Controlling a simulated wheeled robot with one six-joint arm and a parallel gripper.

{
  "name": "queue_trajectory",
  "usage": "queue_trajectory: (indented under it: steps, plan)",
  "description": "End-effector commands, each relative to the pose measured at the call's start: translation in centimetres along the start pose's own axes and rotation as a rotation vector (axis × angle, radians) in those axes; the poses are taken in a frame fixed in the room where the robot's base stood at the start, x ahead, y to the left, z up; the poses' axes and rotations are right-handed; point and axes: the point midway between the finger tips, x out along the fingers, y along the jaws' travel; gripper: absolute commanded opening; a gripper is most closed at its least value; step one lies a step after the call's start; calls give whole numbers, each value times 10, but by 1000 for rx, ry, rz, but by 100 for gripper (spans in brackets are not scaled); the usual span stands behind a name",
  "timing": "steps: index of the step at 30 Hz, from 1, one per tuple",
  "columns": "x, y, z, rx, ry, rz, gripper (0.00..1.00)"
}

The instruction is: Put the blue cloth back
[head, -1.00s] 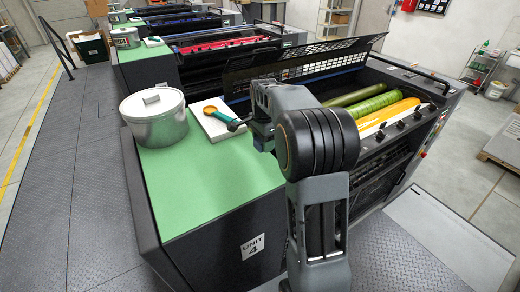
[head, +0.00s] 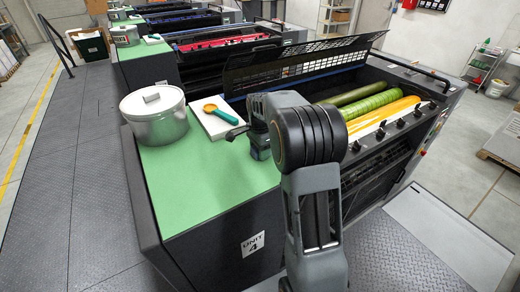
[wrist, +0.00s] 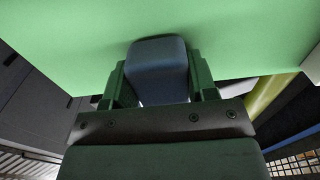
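The blue cloth (wrist: 157,62) shows in the wrist view as a folded dark blue bundle between the two fingers. My gripper (wrist: 158,84) appears shut on it, with a finger against each side. The cloth is over the green top (wrist: 60,45); I cannot tell whether it touches it.
A lidded metal pot (head: 155,117) stands on the green top. Green and orange rollers (head: 370,108) lie to the right, below a raised mesh guard (head: 300,62). The front green area is clear.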

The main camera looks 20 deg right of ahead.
Motion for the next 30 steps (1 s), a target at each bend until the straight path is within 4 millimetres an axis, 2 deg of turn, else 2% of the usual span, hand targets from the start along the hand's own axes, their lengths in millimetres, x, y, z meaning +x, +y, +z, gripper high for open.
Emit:
queue_trajectory:
  steps: [1,8,14,18,23,30]
  plan:
    - [0,0,0,0,0,0,56]
    - [0,0,0,0,0,1,78]
    - [0,0,0,0,0,1,78]
    - [-7,0,0,0,0,-1,78]
    - [-31,-1,0,0,1,-4,78]
    - [-78,-1,0,0,1,-2,78]
